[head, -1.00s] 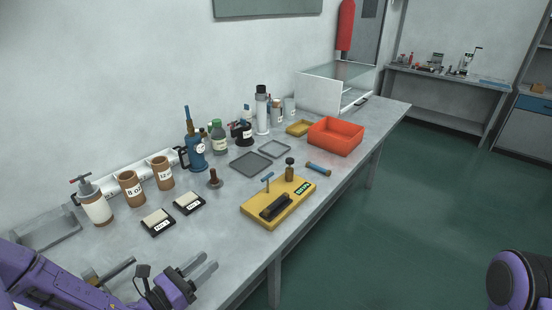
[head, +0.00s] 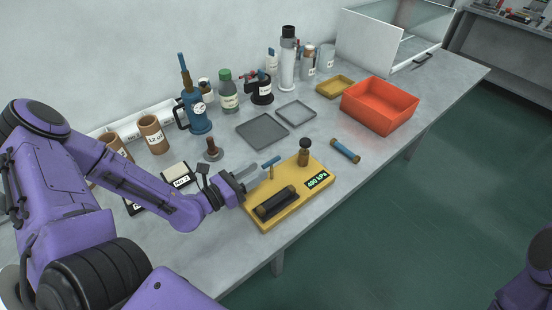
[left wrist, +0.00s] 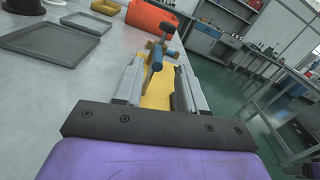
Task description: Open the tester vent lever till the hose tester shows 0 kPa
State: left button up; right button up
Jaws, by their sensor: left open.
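The hose tester is a yellow base (head: 290,207) with a dark clamp (head: 275,203) and a green-lit display (head: 317,181). The display seems to read 480 or 490 kPa; the middle digit is unclear. The blue vent lever (head: 271,162) sits on a thin brass post near the base's back left edge. My left gripper (head: 254,177) is open and empty, just left of the lever. In the left wrist view the blue lever (left wrist: 156,58) appears between the fingertips, at their far end; contact is not clear. My right gripper is out of view.
A brass knob (head: 304,153) stands on the tester behind the display. An orange bin (head: 380,107), grey trays (head: 262,132) and a blue pump bottle (head: 195,112) stand farther back. The table's front edge is close to the tester.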

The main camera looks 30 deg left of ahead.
aim_at(272, 162)
pick_arm(q)
jog(key=x, duration=0.2)
jog(key=b+x, duration=0.1)
jog(key=x, duration=0.3)
jog(key=shift+w+a+f, duration=0.15)
jog(key=shift+a+f, duration=0.05)
jog(key=shift+f, duration=0.1)
jog(key=shift+w+d, duration=0.15)
jog(key=shift+w, duration=0.1)
jog(key=shift+d+r, duration=0.1)
jog(key=shift+r, duration=0.15)
grip_shut()
